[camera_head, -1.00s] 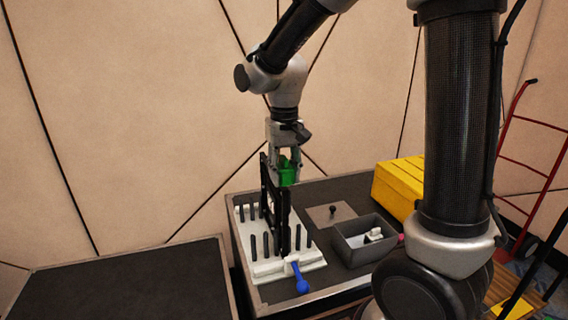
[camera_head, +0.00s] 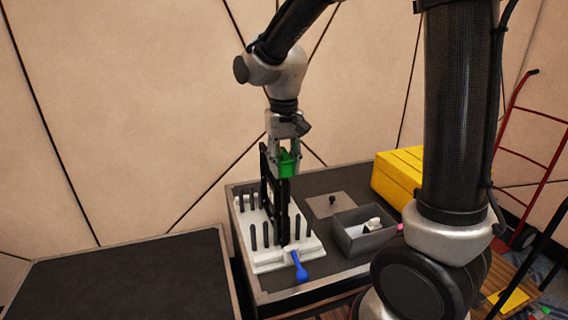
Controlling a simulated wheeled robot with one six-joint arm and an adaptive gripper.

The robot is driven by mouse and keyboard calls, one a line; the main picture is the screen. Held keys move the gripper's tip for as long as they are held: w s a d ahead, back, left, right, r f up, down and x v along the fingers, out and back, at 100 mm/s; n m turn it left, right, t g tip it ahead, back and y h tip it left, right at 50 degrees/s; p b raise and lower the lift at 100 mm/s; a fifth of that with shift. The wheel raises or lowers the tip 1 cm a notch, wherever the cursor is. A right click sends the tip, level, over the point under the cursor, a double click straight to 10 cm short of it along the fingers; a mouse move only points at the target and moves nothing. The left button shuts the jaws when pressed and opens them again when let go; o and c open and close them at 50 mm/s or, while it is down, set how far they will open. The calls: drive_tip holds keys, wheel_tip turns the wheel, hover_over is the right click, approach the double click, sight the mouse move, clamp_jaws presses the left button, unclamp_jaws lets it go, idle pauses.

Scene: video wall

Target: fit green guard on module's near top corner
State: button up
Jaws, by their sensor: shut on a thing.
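The green guard (camera_head: 288,166) is held between the fingers of my gripper (camera_head: 287,158), which is shut on it. The black module (camera_head: 277,208) is a thin upright frame standing in the white pegged rack (camera_head: 262,262). The guard is at the module's near top corner in the picture. I cannot tell whether it is seated on the corner or just above it, as the fingers and guard hide the contact.
A blue-handled tool (camera_head: 300,268) sits at the rack's front edge. An open grey box (camera_head: 364,236) with white pieces inside stands right of the rack, with a knobbed grey lid (camera_head: 331,205) behind it. A yellow case (camera_head: 398,178) is further right. The left dark table (camera_head: 130,280) is bare.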

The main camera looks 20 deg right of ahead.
sight(284, 149)
idle(0.4)
drive_tip(key=shift+f, duration=1.85)
drive_tip(key=shift+f, duration=0.5)
drive_tip(key=o, duration=1.5)
drive_tip(key=shift+c, duration=0.2)
drive_tip(key=shift+r, duration=4.05)
